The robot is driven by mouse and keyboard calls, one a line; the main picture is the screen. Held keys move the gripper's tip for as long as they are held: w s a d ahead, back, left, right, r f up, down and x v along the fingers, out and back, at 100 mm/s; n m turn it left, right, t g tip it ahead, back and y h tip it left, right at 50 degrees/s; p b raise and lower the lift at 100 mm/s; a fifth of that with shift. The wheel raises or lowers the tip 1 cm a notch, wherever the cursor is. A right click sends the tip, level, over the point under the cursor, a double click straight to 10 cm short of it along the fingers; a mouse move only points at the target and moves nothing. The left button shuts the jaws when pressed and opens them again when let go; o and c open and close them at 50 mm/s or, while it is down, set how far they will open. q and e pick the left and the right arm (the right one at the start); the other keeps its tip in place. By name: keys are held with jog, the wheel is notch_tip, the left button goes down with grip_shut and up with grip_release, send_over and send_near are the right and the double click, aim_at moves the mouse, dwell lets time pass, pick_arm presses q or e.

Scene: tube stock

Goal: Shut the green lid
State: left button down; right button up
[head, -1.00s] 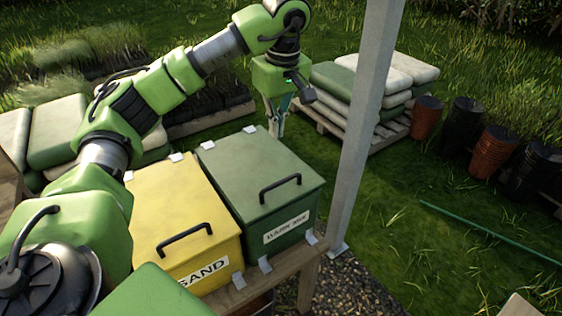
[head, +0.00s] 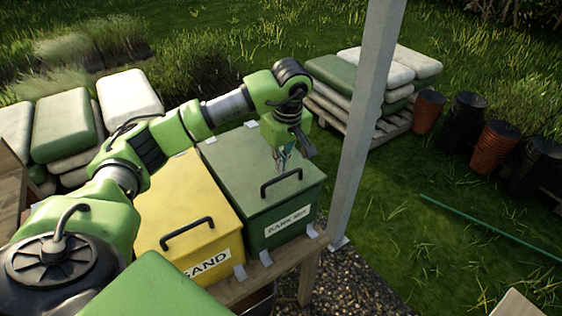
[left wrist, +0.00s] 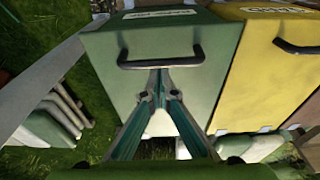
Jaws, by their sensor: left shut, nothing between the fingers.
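The green lid (head: 232,165) lies flat on the green bin (head: 256,236), which has a "BARK MIX" label on its front. The lid has a black bar handle (head: 281,181) near its front edge. My left gripper (head: 281,166) is shut and empty, pointing down over the lid just behind the handle. In the left wrist view the fingertips (left wrist: 160,72) appear beside the handle (left wrist: 160,62), over the lid (left wrist: 212,75); I cannot tell whether they touch it. My right gripper is not in view.
A yellow "SAND" bin (head: 178,205) stands close on the left, on the same wooden bench (head: 285,262). A grey post (head: 362,125) rises just right of the green bin. Stacked sacks (head: 335,75) and pots (head: 497,145) stand behind on grass.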

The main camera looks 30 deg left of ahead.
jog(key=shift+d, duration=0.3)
pick_arm(q)
jog(key=f+b, duration=0.2)
jog(key=shift+s+d+f, duration=0.15)
jog(key=shift+d+f, duration=0.15)
jog(key=shift+f, duration=0.1)
jog(key=shift+s+d+r, duration=0.1)
jog(key=shift+s, duration=0.05)
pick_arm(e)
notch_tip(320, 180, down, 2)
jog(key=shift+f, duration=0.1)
